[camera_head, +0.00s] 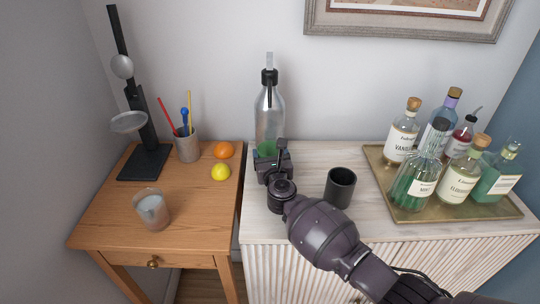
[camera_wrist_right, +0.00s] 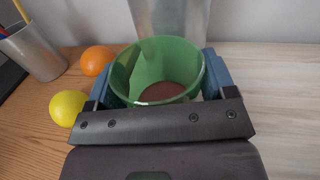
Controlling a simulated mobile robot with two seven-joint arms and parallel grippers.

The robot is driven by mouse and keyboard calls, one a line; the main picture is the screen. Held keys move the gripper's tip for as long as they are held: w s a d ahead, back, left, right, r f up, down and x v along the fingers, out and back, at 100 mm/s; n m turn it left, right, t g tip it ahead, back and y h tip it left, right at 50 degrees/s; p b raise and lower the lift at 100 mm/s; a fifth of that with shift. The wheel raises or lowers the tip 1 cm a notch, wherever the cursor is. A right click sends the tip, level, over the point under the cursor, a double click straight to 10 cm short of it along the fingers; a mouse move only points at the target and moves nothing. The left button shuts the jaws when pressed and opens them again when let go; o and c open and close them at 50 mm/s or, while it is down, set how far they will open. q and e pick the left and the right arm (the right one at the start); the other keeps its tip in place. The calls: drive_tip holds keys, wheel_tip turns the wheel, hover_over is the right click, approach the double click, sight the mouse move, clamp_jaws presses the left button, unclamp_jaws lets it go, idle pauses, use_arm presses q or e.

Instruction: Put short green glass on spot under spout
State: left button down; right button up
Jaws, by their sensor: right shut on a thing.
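The short green glass (camera_head: 267,148) is mostly hidden behind my right gripper (camera_head: 268,156) in the head view. In the right wrist view the green glass (camera_wrist_right: 150,62) is upright with its open rim facing up, between the blue fingers of my right gripper (camera_wrist_right: 161,78), which is shut on it. A brownish round patch shows at the bottom of the glass; I cannot tell if it is the spot below. A tall clear bottle (camera_head: 269,112) with a black spout (camera_head: 269,77) stands right behind the glass. Whether the glass touches the surface is hidden. My left gripper is out of view.
A black cup (camera_head: 340,187) stands right of my gripper on the pale cabinet (camera_head: 315,222). A tray (camera_head: 408,209) of several bottles is further right. On the wooden table (camera_head: 190,220) are an orange (camera_head: 223,150), a lemon (camera_head: 221,172), a pen cup (camera_head: 188,149) and a candle glass (camera_head: 152,209).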

drive_tip(key=o, duration=0.7)
drive_tip(key=shift+f, duration=0.15)
drive_tip(key=shift+c, duration=0.2)
drive_tip(key=o, duration=0.4)
drive_tip(key=shift+s+r, duration=0.15)
drive_tip(key=shift+r, duration=0.05)
drive_tip(key=s, duration=0.3)
drive_tip(key=s+d+p, duration=0.1)
drive_tip(key=s, duration=0.2)
drive_tip(key=s+d+p, duration=0.1)
drive_tip(key=s, duration=0.3)
drive_tip(key=shift+s, duration=0.8)
